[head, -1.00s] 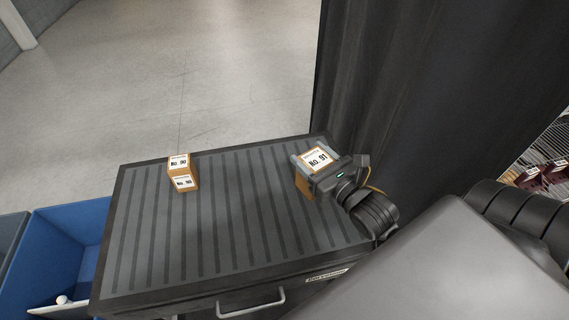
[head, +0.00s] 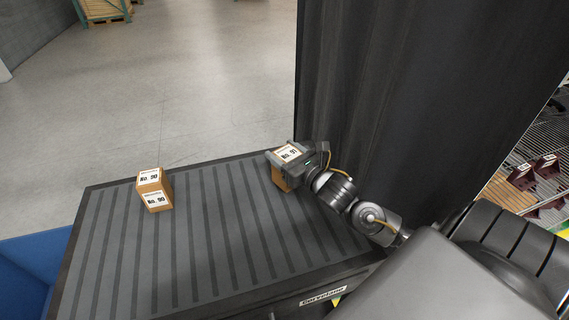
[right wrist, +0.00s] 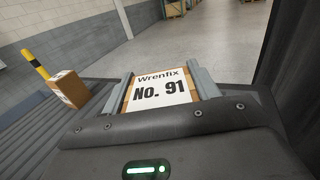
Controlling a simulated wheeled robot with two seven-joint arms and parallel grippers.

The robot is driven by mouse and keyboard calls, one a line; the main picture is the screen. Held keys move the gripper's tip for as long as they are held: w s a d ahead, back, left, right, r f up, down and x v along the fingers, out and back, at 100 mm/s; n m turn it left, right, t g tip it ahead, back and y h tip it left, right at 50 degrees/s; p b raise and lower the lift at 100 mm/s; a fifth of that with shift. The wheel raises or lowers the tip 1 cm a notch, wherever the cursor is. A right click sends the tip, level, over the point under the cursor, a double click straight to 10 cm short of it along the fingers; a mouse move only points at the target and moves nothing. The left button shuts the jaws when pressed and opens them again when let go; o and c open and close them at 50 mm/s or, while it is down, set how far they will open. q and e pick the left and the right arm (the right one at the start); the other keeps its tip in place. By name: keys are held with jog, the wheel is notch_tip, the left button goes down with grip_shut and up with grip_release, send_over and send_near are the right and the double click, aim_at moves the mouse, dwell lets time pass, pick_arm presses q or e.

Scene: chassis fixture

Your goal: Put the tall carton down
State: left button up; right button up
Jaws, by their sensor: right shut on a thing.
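The carton labelled No. 91 (head: 283,179) is brown with a white label on top. My right gripper (head: 287,155) is shut on it near the far right corner of the dark ribbed tabletop. In the right wrist view the carton's Wrenfix No. 91 label (right wrist: 160,90) shows between the two grey fingers. The carton's lower end is partly hidden, and I cannot tell whether it touches the top. A second carton, labelled No. 90 (head: 154,190), stands upright on the left of the top; it also shows in the right wrist view (right wrist: 70,90). My left gripper is not in view.
The ribbed top (head: 215,240) is clear between the two cartons and towards the front. A dark curtain (head: 400,90) hangs close behind my right arm. A blue bin (head: 30,262) is at the left. Wire shelving with dark red items (head: 522,177) is at the right.

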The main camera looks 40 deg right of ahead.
jog(key=f+b, duration=0.1)
jog(key=f, duration=0.1)
jog(key=f+b, duration=0.1)
jog(key=shift+w+d+f+b, duration=0.1)
jog(key=shift+w+f+b, duration=0.1)
jog(key=shift+f+b, duration=0.15)
jog(key=shift+r, duration=0.15)
jog(key=o, duration=1.2)
jog(key=shift+s+d+b, duration=0.15)
jog(key=shift+s+b, duration=0.5)
jog(key=shift+s, duration=2.4)
jog(key=shift+s+d+b, duration=0.15)
jog(key=shift+s+b, duration=0.45)
jog(key=shift+s, duration=2.4)
